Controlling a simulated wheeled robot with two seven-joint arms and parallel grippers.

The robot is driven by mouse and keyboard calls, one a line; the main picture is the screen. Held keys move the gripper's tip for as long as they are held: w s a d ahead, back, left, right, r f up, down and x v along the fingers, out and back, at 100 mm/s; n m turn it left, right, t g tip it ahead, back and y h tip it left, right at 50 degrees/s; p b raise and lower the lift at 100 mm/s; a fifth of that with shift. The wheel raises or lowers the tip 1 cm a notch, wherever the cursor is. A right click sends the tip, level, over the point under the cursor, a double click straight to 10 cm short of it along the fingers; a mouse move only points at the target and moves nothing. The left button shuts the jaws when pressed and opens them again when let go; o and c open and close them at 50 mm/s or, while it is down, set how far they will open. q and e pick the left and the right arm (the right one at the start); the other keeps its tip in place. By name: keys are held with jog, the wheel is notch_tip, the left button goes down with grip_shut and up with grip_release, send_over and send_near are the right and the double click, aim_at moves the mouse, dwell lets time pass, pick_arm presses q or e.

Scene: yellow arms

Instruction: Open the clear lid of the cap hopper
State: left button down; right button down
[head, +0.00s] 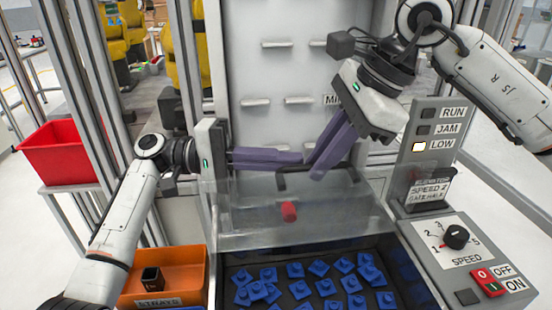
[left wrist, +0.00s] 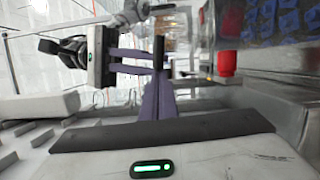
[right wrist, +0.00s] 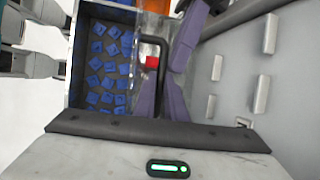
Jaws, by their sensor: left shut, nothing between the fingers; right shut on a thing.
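The clear lid (head: 340,222) of the cap hopper stands tilted up over the back of the hopper bin (head: 222,290). It has a red piece (head: 289,211) on it and a black handle (head: 283,180) at its upper edge. The handle also shows in the right wrist view (right wrist: 150,40). My right gripper (head: 318,172) is shut on the handle, its purple fingers partly covering it. My left gripper (head: 300,158) is shut and empty, its fingers lying level just above the handle and beside the right fingers. Blue caps (head: 295,270) lie in the bin.
An orange strays bin (head: 190,265) stands left of the hopper, and a red bin (head: 60,155) sits farther left. A control panel (head: 470,250) with a speed knob and switches is at the right. A pegged white panel (head: 285,70) rises behind.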

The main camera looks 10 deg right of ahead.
jog(key=shift+s+f, duration=0.15)
jog(key=shift+f, duration=0.25)
pick_arm(q)
jog(key=shift+s+d+m, duration=0.1)
jog(key=shift+s+m, duration=0.2)
jog(key=shift+s, duration=0.65)
pick_arm(e)
jog(key=shift+d, duration=0.15)
pick_arm(q)
jog(key=shift+s+d+r, duration=0.1)
jog(key=shift+s+r, duration=0.05)
jog(key=shift+s, duration=0.05)
pick_arm(e)
jog(key=c, duration=1.8)
grip_release()
jog(key=shift+w, duration=0.25)
jog(key=shift+c, duration=0.2)
pick_arm(q)
jog(key=shift+w, duration=0.15)
pick_arm(e)
jog(key=shift+o, duration=0.2)
jog(key=shift+r, duration=0.25)
